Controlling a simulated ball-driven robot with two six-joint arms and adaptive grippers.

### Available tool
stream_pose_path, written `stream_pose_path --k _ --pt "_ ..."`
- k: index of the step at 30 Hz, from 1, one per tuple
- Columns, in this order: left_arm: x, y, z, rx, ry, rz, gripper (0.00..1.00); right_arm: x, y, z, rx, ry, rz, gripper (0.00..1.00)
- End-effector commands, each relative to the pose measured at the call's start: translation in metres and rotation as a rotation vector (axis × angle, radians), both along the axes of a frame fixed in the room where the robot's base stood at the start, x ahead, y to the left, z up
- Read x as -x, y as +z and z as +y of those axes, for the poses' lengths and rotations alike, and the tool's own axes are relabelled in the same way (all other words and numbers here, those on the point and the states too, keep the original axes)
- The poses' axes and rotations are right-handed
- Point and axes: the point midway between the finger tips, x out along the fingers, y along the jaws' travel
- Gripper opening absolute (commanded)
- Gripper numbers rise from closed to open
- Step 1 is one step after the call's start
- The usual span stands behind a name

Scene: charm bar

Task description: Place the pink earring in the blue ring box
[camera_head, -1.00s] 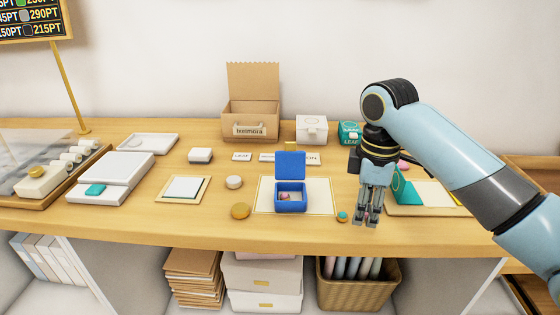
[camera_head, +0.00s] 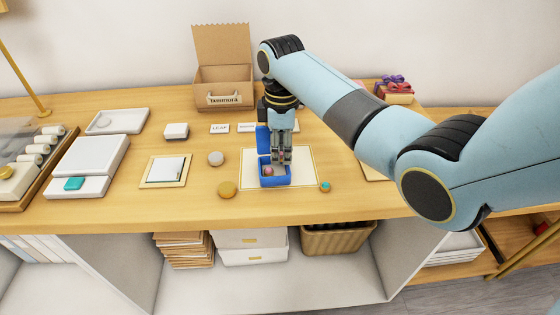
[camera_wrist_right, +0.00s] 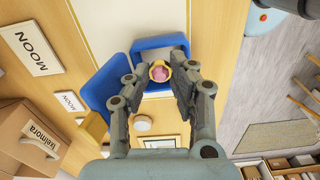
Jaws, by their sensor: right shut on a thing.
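The blue ring box (camera_head: 274,182) stands open on a cream mat, its lid up at the back. My right gripper (camera_head: 281,161) points down at the box's opening. In the right wrist view, its fingertips (camera_wrist_right: 161,80) are shut on the pink earring (camera_wrist_right: 160,71), which has a gold rim. The blue box (camera_wrist_right: 150,43) lies behind it there. In the head view, a small pink thing (camera_head: 267,171) shows inside the box, left of the fingertips. Whether the held earring touches the box floor cannot be told. My left gripper is out of view.
A teal-and-gold piece (camera_head: 325,187) lies right of the box on the mat's edge (camera_head: 306,190). A gold disc (camera_head: 227,189) and a white round piece (camera_head: 216,158) are to its left. A cardboard box (camera_head: 224,88) and small name cards stand behind.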

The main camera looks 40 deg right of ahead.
Motion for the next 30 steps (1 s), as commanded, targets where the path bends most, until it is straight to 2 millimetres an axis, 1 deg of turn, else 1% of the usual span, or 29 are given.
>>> stream_pose_path --k 2,7,8,9,12,16,17,18,19,27,30 --pt "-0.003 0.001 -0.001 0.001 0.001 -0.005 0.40 -0.001 -0.004 0.002 0.000 0.000 0.001 0.03" --pt "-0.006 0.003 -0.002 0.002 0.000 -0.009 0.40 -0.001 -0.030 0.002 -0.001 -0.001 0.004 0.03" --pt "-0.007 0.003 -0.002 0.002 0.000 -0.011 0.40 -0.001 -0.034 0.002 0.000 -0.001 0.003 0.01" --pt "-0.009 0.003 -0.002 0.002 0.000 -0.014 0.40 -0.001 -0.039 0.002 0.000 -0.001 0.002 0.00" --pt "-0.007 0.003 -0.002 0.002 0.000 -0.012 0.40 0.000 -0.045 0.002 0.000 -0.001 0.003 0.00" --pt "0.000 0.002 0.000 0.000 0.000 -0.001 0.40 0.001 -0.046 0.002 0.001 -0.001 0.004 0.00" --pt "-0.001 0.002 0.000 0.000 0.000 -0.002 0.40 0.001 -0.046 0.002 0.001 -0.001 0.004 0.24" --pt "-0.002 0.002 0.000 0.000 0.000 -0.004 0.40 0.002 -0.046 0.002 0.001 -0.001 0.005 0.29" --pt "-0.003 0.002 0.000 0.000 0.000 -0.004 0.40 0.002 -0.046 0.001 0.001 -0.001 0.005 0.31" --pt "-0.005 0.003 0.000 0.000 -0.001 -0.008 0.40 0.002 -0.045 0.001 0.002 -0.001 0.005 0.31" --pt "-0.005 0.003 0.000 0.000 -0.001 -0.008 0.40 0.001 -0.042 0.001 0.003 -0.001 0.003 0.31"
